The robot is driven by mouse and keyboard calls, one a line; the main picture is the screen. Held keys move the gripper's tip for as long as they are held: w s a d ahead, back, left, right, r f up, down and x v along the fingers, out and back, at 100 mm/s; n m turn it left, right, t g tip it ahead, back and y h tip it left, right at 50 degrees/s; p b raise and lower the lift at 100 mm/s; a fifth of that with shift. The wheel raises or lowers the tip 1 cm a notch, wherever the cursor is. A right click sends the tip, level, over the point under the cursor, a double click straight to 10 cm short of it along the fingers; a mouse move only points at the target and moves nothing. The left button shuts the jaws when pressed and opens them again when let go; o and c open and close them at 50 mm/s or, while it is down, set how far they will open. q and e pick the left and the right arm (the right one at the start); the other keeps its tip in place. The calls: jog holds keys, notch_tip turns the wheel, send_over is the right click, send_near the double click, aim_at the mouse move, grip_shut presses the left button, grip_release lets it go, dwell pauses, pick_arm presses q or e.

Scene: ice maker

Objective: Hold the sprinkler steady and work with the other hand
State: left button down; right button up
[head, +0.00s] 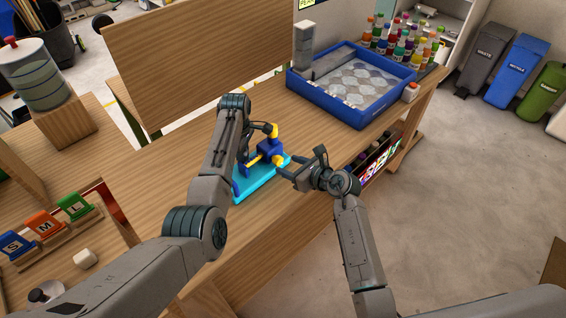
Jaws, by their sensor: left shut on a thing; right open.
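A blue and yellow device (268,147), which I take to be the sprinkler, stands on a light blue base (247,186) on the wooden table. My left gripper (268,130) reaches down over it from behind the arm and is shut on its upper part; the exact contact is small and partly hidden. My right gripper (296,168) is open at the right side of the device, close to a yellow part of it. I cannot tell if it touches.
A blue tray (340,108) with round pale shapes stands at the back right, with several coloured bottles (405,42) behind it. A water container (40,78) on a wooden block and cards marked S, M, L (45,222) are at the left. Bins stand at far right.

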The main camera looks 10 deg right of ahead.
aim_at(281, 162)
jog(key=shift+x, duration=1.9)
jog(key=c, duration=1)
jog(key=m+g+y, duration=0.1)
jog(key=m, duration=0.2)
jog(key=shift+d+y, duration=0.1)
jog(key=shift+y, duration=0.3)
jog(key=o, duration=1)
jog(key=shift+d, duration=0.1)
jog(key=v, duration=1.2)
